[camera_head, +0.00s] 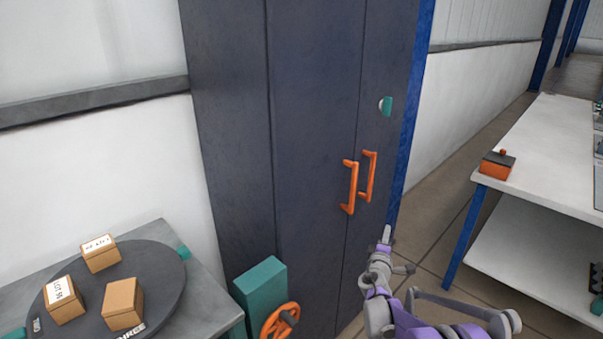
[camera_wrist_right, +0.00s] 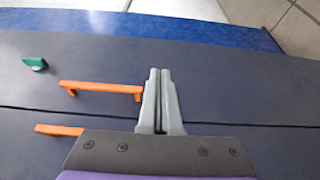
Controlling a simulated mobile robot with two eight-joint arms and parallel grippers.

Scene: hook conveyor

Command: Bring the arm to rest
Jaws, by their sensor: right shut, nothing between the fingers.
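My right arm comes in at the bottom right of the head view, purple and grey, with its gripper (camera_head: 386,236) pointing up in front of the dark cabinet's right edge. In the right wrist view the gripper's two grey fingers (camera_wrist_right: 160,100) are together with nothing between them. An orange door handle (camera_wrist_right: 100,88) shows to the left of the fingers there; whether they touch cannot be told. My left gripper is not in view.
The dark cabinet (camera_head: 310,120) has two orange handles (camera_head: 350,187). An orange handwheel (camera_head: 281,321) sits on a teal block (camera_head: 261,288). A turntable (camera_head: 160,270) holds three boxes. A white table (camera_head: 540,150) with an orange-and-dark box (camera_head: 496,165) stands right.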

